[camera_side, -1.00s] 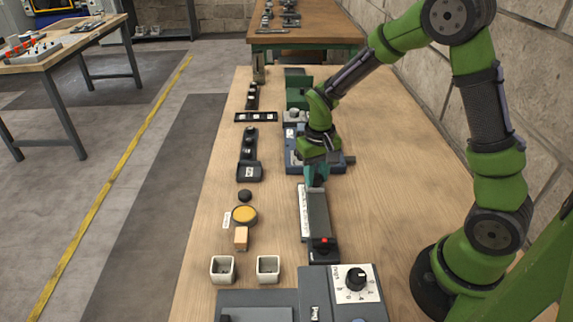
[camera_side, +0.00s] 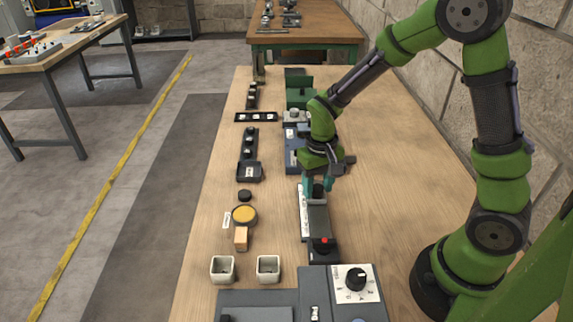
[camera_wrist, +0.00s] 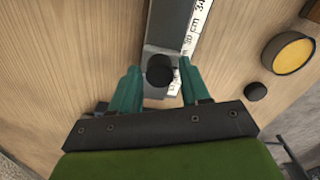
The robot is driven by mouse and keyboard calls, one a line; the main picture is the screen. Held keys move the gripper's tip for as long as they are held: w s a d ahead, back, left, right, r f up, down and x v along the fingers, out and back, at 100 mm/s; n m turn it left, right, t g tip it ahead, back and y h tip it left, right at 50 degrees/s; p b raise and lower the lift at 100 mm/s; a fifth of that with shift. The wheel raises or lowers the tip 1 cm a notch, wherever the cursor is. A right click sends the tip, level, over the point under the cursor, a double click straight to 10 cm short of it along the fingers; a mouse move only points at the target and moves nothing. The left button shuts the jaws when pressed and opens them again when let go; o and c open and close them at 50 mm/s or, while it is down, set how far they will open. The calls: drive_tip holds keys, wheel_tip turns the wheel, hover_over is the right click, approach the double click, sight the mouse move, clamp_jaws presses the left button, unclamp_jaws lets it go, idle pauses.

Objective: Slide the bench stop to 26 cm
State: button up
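The bench stop is a grey slider with a round black knob (camera_wrist: 160,70) on a long rail (camera_wrist: 164,18). In the side view the rail (camera_side: 317,222) runs along the bench, and the knob (camera_side: 318,190) is at its far part. A white scale (camera_wrist: 190,38) lies along the rail; "30 cm" and "34" are readable beyond the stop. The reading at the stop is hidden or too small to tell. My gripper (camera_wrist: 159,66) has its teal fingers apart, one on each side of the knob, with gaps visible. In the side view my gripper (camera_side: 316,187) is low over the stop.
A red button (camera_side: 323,241) is at the rail's near end. A yellow disc (camera_side: 244,215), a wooden block (camera_side: 241,238) and two white cups (camera_side: 222,268) stand left of the rail. A blue fixture (camera_side: 291,155) stands behind my gripper. The bench right of the rail is clear.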

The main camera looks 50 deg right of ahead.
sight(317, 187)
drive_tip(key=shift+o, duration=0.7)
wheel_tip(317, 187, up, 17)
drive_tip(key=s+a+r+t+y, duration=0.2)
drive_tip(key=s+t, duration=0.5)
drive_tip(key=s, duration=0.4)
drive_tip(key=shift+s+a+r+n, duration=0.25)
drive_tip(key=shift+a+r, duration=0.2)
drive_tip(key=shift+r, duration=0.25)
